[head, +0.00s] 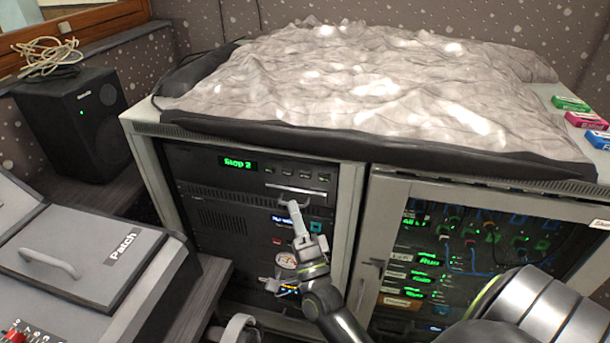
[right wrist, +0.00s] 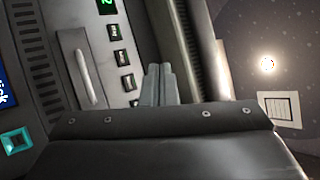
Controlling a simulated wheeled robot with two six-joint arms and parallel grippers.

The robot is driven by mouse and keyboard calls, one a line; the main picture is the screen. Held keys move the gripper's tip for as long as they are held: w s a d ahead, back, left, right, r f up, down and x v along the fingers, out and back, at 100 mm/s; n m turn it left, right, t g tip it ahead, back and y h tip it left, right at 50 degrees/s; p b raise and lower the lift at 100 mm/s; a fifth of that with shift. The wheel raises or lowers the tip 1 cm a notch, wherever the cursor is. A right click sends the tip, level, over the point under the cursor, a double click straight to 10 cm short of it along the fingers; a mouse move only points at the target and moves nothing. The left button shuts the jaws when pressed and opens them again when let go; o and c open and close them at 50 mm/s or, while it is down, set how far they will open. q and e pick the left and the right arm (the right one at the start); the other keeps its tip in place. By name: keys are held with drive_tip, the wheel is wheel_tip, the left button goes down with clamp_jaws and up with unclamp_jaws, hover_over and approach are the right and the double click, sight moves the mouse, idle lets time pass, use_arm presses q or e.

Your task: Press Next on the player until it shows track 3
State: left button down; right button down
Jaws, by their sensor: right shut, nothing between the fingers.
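The player (head: 210,170) is the dark top unit in the left bay of the grey rack. Its green display (head: 238,163) reads "Stop 2". A row of small buttons (head: 296,173) with green legends is right of the display. In the right wrist view the buttons (right wrist: 124,69) run in a line beside a pale handle; their legends are too small to read. My right gripper (head: 294,204) is shut and empty, its tips in front of the rack just below the buttons. In the right wrist view its fingertips (right wrist: 160,70) appear beside the lower buttons, contact unclear. My left gripper is not in view.
A glass door (head: 480,260) closes the right bay. A black speaker (head: 75,120) and a grey desk with a "Patch" lid (head: 85,245) stand left.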

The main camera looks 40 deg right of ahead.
sight(305, 175)
drive_tip(key=w+d, duration=0.2)
drive_tip(key=d, duration=0.1)
drive_tip(key=w+d, duration=0.3)
drive_tip(key=shift+w, duration=0.15)
idle(0.5)
idle(0.7)
drive_tip(key=shift+d, duration=0.15)
idle(0.7)
drive_tip(key=shift+w+d, duration=0.25)
